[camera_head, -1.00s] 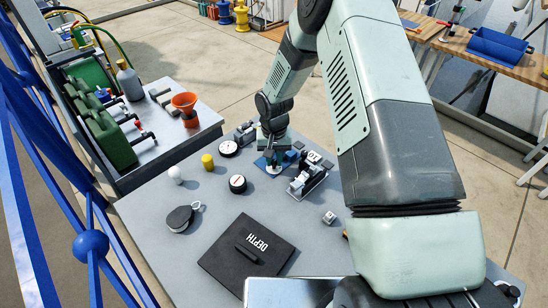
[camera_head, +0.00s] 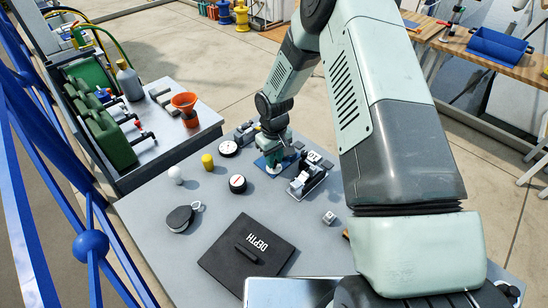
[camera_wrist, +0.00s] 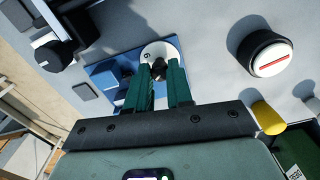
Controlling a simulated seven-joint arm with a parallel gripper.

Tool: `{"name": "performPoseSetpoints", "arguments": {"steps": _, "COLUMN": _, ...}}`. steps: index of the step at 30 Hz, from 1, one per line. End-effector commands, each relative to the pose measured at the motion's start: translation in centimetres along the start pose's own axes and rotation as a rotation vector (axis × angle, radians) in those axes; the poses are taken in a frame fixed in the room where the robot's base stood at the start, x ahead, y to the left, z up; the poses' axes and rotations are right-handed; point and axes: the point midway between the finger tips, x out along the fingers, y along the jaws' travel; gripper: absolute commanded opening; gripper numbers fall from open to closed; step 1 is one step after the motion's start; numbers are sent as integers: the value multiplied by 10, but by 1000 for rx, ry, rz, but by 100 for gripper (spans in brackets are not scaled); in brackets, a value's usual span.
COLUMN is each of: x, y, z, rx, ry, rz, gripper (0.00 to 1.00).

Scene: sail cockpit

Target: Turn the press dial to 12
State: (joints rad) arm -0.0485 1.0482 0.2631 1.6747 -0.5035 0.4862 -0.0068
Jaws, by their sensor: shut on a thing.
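The dial is a white disc (camera_wrist: 173,49) with a dark pointer knob (camera_wrist: 159,70) at its centre. It sits on a blue plate (camera_wrist: 103,73) on the grey table. One dark numeral shows at the disc's left in the wrist view; the rest of the scale is hidden or unreadable. My gripper (camera_wrist: 161,77) points down over the dial, its two green fingers shut on the knob. In the head view my gripper (camera_head: 274,168) covers most of the dial, and the white disc shows only in part beneath it.
A metal clamp-like device (camera_head: 308,178) stands close to the right of my gripper. A round gauge with a red line (camera_head: 237,183), a yellow cylinder (camera_head: 207,161) and a white-faced round gauge (camera_head: 228,148) stand left. A black DEPTH board (camera_head: 247,254) lies in front.

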Motion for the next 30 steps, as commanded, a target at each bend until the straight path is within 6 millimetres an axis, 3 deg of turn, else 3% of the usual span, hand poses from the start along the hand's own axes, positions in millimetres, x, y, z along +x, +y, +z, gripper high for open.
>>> {"name": "performPoseSetpoints", "arguments": {"steps": 16, "x": -1, "y": 0, "z": 0, "rx": -28, "ry": -1, "rz": 0, "gripper": 0}}
{"name": "performPoseSetpoints", "arguments": {"steps": 17, "x": -1, "y": 0, "z": 0, "rx": -27, "ry": -1, "rz": 0, "gripper": 25}}
{"name": "performPoseSetpoints", "arguments": {"steps": 21, "x": 0, "y": 0, "z": 0, "rx": -27, "ry": -1, "rz": 0, "gripper": 46}}
{"name": "performPoseSetpoints", "arguments": {"steps": 30, "x": -2, "y": 0, "z": 0, "rx": -27, "ry": 0, "rz": 0, "gripper": 46}}
